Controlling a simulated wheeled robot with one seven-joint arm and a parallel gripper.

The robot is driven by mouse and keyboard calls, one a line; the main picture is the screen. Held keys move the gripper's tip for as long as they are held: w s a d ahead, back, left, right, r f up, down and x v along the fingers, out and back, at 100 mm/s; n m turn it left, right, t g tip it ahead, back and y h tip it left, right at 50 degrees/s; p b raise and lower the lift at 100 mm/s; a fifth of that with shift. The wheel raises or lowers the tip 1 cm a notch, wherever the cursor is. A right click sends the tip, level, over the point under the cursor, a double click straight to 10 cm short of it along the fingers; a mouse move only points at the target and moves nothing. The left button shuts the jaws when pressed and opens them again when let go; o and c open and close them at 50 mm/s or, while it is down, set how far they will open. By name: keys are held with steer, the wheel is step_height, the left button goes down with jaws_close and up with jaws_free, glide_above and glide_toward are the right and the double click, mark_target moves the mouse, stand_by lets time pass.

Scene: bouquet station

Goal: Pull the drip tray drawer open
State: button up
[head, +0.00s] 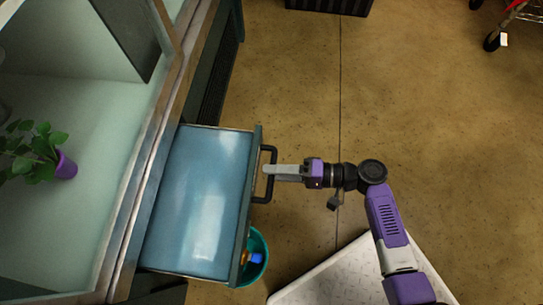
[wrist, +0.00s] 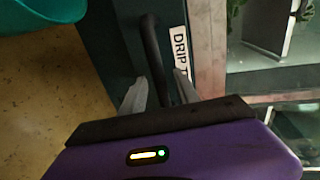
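The drip tray drawer (head: 200,195) is pulled well out of the dark green station in the head view, with its blue inside showing. Its black bar handle (head: 270,165) is on the drawer front (head: 246,210). My gripper (head: 268,170) is at the handle. A white label (wrist: 180,50) reading "DRIP T", partly cut off, is beside the handle on the drawer front.
A teal bucket (head: 260,262) with small coloured things inside stands on the floor close by the drawer front. A potted plant (head: 65,165) is on the station at left. A dark crate (head: 330,5) and a cart (head: 500,30) are far off. Floor right of the drawer is mostly clear.

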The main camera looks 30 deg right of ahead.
steer(key=p+v, duration=0.1)
steer(key=v, duration=0.5)
steer(key=shift+s+d+p, duration=0.2)
steer(key=shift+d+p, duration=0.05)
steer(key=shift+p, duration=0.05)
